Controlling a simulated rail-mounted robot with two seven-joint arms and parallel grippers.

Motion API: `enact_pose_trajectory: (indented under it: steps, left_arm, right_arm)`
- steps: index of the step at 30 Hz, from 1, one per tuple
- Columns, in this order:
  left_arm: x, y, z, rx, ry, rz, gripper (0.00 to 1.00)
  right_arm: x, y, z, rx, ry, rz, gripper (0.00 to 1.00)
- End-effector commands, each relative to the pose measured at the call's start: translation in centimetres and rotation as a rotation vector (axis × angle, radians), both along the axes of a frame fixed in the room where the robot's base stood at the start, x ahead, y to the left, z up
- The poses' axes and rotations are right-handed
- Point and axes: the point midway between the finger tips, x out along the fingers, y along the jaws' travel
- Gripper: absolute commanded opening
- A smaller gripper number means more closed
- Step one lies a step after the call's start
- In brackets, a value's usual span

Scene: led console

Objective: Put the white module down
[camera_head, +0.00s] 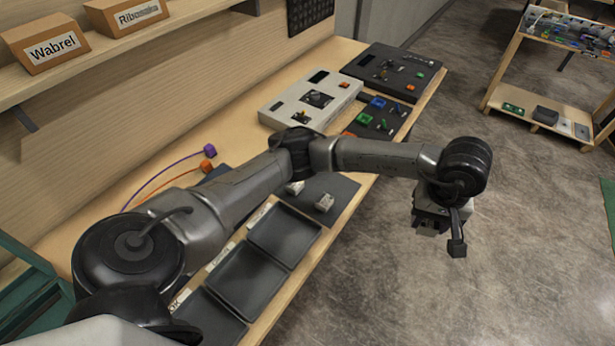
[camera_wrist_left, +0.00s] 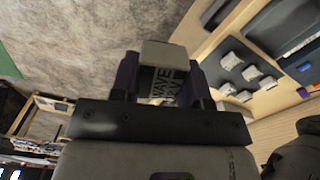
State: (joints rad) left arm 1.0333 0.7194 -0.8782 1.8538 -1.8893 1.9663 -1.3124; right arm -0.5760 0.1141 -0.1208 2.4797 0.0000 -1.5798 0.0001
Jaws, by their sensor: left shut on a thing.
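My left gripper (camera_head: 431,226) hangs out past the front edge of the workbench, above the bare floor. In the head view I cannot make out the held module clearly. My right gripper is not in view.
Dark labelled trays (camera_head: 284,234) line the bench front. A white console (camera_head: 311,99), a black console (camera_head: 392,71) and a dark pad with coloured parts (camera_head: 382,117) stand farther along. A wooden rack (camera_head: 552,75) stands across the aisle. Purple and orange cables (camera_head: 170,179) lie near the wall.

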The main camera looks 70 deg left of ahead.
Motion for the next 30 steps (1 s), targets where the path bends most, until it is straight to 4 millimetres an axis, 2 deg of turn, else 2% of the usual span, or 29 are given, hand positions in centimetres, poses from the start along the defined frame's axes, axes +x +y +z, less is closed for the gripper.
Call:
enact_pose_trajectory:
  steps: [3, 10, 18, 24, 30]
  left_arm:
    - [0.6, 2.1, -1.1, -0.002, 0.004, 0.374, 0.18]
    - [1.1, 6.4, -3.3, 0.0, 0.002, 1.109, 0.18]
    - [0.7, 12.1, -6.2, 0.001, 0.0, 1.947, 0.18]
    - [-0.1, 15.7, -7.9, 0.0, -0.003, 2.428, 0.18]
    - [-0.7, 17.8, -8.8, -0.004, -0.005, 2.72, 0.18]
  right_arm:
    - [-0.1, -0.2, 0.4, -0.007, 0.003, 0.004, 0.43]
    - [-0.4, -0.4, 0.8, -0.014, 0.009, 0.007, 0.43]
    - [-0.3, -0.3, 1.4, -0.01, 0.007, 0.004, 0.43]
    - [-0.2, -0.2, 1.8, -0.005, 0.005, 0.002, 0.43]
    - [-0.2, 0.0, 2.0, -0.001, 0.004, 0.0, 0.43]
